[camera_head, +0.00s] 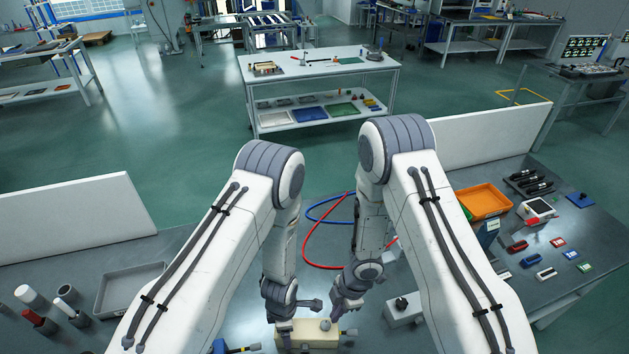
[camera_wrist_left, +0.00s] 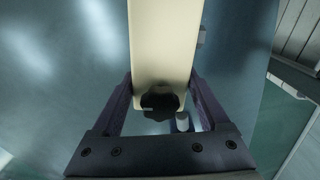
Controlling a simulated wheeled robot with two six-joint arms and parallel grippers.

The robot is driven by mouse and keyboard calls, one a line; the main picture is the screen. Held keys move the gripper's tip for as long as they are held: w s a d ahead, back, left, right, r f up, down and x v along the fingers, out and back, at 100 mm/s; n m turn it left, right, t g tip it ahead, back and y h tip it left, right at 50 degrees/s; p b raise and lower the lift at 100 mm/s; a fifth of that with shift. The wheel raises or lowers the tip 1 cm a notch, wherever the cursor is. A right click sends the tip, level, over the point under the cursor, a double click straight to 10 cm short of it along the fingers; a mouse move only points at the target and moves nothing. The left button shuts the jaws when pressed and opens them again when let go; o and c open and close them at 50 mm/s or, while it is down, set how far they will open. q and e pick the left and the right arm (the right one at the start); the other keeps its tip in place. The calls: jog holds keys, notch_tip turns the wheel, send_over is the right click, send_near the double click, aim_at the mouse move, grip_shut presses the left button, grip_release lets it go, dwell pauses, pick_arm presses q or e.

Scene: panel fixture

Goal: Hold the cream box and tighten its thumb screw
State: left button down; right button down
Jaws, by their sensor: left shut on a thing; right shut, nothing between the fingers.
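The cream box (camera_head: 308,336) lies at the bottom middle of the head view, on the bench in front of my arms. My left gripper (camera_head: 286,326) is shut on it near its left end. In the left wrist view the box (camera_wrist_left: 165,40) sits between the two fingers, with a dark lobed knob (camera_wrist_left: 160,101) at its near end. A small grey round knob (camera_head: 325,325) shows on the box top in the head view; I cannot tell whether it is the same knob. My right gripper (camera_head: 343,307) is shut and empty, just above and beside the box's right end.
A pale box with a dark knob (camera_head: 402,306) stands to the right. A grey tray (camera_head: 128,291) and several cylinders are at left. An orange bin (camera_head: 483,201) and small parts lie at right. Red and blue hoses (camera_head: 312,262) curve behind my grippers.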

jog(key=shift+s+a, duration=0.2)
jog(key=shift+a, duration=0.05)
dwell(0.7)
jog(key=shift+s, duration=0.1)
jog(key=shift+s+d, duration=0.25)
jog(key=shift+s, duration=0.55)
dwell(0.4)
jog(key=shift+d, duration=0.1)
jog(key=shift+d, duration=0.3)
jog(key=a+v, duration=0.1)
jog(key=v, duration=0.5)
jog(key=shift+s, duration=0.2)
